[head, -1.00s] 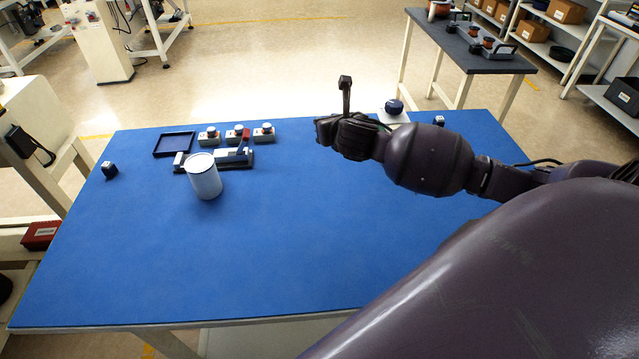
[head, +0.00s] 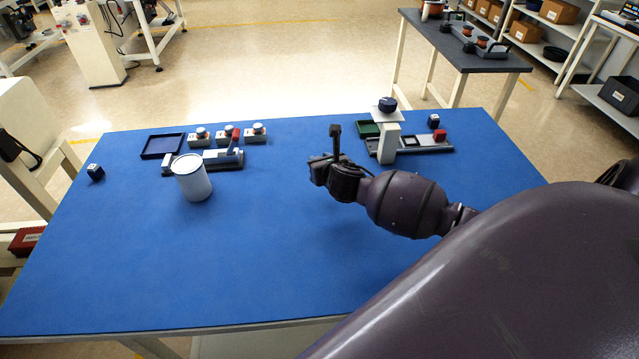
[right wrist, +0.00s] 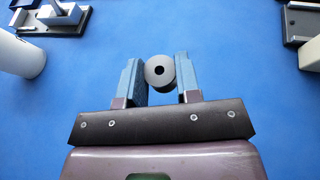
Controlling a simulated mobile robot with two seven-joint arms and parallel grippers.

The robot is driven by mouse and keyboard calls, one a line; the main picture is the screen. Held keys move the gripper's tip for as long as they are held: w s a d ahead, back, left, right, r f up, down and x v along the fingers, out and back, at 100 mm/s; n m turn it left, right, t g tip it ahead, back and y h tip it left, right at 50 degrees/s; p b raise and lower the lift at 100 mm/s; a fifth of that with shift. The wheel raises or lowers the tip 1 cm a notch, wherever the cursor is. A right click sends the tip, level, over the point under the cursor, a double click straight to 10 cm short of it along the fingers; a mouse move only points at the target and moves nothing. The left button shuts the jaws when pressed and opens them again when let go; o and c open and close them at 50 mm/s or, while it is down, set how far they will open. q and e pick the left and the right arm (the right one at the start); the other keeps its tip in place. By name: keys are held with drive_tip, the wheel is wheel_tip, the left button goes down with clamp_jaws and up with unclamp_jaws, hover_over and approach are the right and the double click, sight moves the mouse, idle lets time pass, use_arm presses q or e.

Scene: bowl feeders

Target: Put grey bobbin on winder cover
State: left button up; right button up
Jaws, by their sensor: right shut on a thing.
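My right gripper (right wrist: 160,75) is shut on a grey bobbin (right wrist: 160,72), a short cylinder with a dark centre hole, held between the two blue-grey fingers. In the head view my right gripper (head: 319,171) is over the middle of the blue table, between the two stations; the bobbin cannot be made out there. I cannot tell for sure which part is the winder cover. The right station (head: 425,146) has a pale upright block, a white plate with a dark blue knob, and a red part. My left gripper is not in view.
A white cylindrical container (head: 193,180) stands in front of the left station. A dark blue tray (head: 162,147) and three small units with round tops (head: 228,135) are behind it. A green tray (head: 368,128) is at the right station. The table's front is clear.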

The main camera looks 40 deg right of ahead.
sight(321, 189)
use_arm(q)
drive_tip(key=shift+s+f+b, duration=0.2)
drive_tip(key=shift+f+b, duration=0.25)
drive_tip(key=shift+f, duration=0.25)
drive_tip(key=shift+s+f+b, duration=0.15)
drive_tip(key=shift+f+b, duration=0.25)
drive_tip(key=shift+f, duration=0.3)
use_arm(e)
drive_tip(key=shift+f, duration=3.55)
drive_tip(key=shift+f, duration=0.2)
drive_tip(key=o, duration=0.9)
drive_tip(key=shift+r, duration=0.1)
